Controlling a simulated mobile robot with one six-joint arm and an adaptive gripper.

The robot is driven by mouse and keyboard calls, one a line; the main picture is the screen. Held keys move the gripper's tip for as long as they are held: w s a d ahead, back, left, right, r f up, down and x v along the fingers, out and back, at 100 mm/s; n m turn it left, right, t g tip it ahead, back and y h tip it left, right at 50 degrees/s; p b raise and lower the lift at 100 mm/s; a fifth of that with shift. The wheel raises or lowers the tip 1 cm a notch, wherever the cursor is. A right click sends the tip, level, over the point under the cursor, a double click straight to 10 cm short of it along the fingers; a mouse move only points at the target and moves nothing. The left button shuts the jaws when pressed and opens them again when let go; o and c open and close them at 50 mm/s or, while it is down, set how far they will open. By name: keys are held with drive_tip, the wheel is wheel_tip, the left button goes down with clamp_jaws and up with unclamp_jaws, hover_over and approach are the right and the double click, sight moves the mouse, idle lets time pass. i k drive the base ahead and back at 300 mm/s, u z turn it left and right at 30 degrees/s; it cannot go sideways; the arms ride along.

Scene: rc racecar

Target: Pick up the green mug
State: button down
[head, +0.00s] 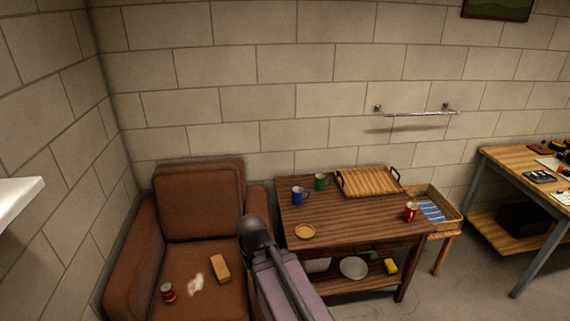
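The green mug (321,182) stands upright near the back of a brown wooden table (345,222). It is just behind and to the right of a blue mug (299,196) and left of a wooden tray with dark handles (368,181). A red mug (411,212) stands at the table's right side. My arm rises from the bottom middle of the head view, in front of the table's left side and the armchair. My gripper's fingers cannot be made out, and nothing shows whether it holds anything.
A round tan coaster (305,231) lies at the table's front left. A brown armchair (198,205) stands left, with a red can (168,292) and a tan block (220,268) on its seat. The table's middle is clear.

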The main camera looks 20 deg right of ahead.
sight(319, 184)
drive_tip(key=u, duration=0.05)
drive_tip(key=k, duration=0.1)
drive_tip(key=z, duration=2.8)
drive_tip(key=i, duration=1.1)
drive_tip(key=u, duration=0.05)
